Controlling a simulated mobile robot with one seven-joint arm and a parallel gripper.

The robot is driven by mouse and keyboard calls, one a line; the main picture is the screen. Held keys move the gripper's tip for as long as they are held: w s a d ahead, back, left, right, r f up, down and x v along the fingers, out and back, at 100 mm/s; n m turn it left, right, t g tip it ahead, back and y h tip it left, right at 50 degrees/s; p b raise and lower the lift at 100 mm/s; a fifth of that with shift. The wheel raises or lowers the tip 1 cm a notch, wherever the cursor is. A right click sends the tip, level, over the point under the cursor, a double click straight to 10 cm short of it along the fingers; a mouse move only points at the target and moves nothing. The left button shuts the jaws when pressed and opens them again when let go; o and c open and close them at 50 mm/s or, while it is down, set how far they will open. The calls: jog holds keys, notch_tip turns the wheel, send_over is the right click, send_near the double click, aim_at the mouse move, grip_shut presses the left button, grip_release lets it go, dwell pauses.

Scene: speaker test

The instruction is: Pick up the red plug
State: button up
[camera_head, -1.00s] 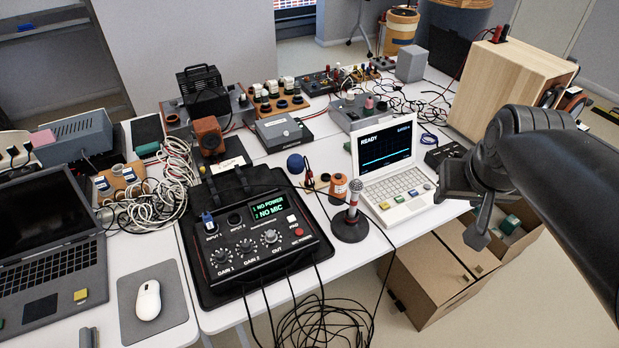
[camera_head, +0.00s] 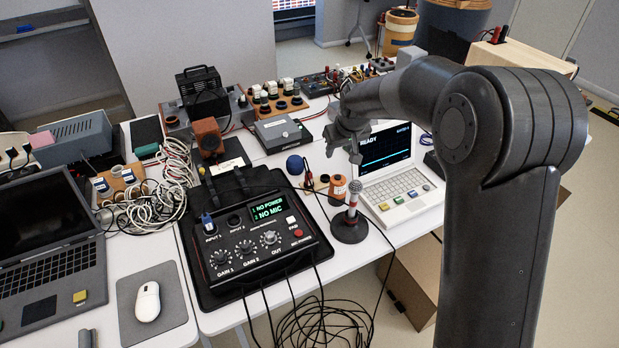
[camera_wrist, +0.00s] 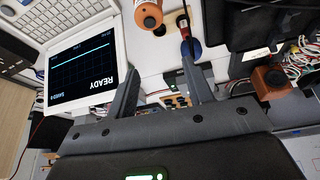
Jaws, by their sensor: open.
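My gripper (camera_head: 343,151) is open and empty above the table, in front of the upper left of the READY screen. In the wrist view its two fingers (camera_wrist: 163,80) stand apart with nothing between them. A small red plug-like piece (camera_wrist: 184,27) stands on a wooden holder beside a blue ball, above the right finger in that picture. The same small piece seems to be by the blue ball in the head view (camera_head: 308,179), below and left of my gripper, but it is too small to make out surely. The gripper does not touch it.
The READY device (camera_head: 402,185), an orange bottle (camera_head: 337,187), a microphone on a stand (camera_head: 351,216) and the blue ball (camera_head: 295,164) crowd the area. A black mixer (camera_head: 260,245) lies left of the microphone. Loose cables run across the table.

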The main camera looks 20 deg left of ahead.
jog(key=n, duration=0.1)
send_near(309, 174)
jog(key=shift+g+y, duration=0.3)
jog(key=x, duration=0.5)
jog(key=shift+w+d+f, duration=0.2)
jog(key=shift+w+f, duration=0.05)
jog(key=shift+x, duration=3.1)
jog(key=shift+w, duration=0.15)
grip_shut()
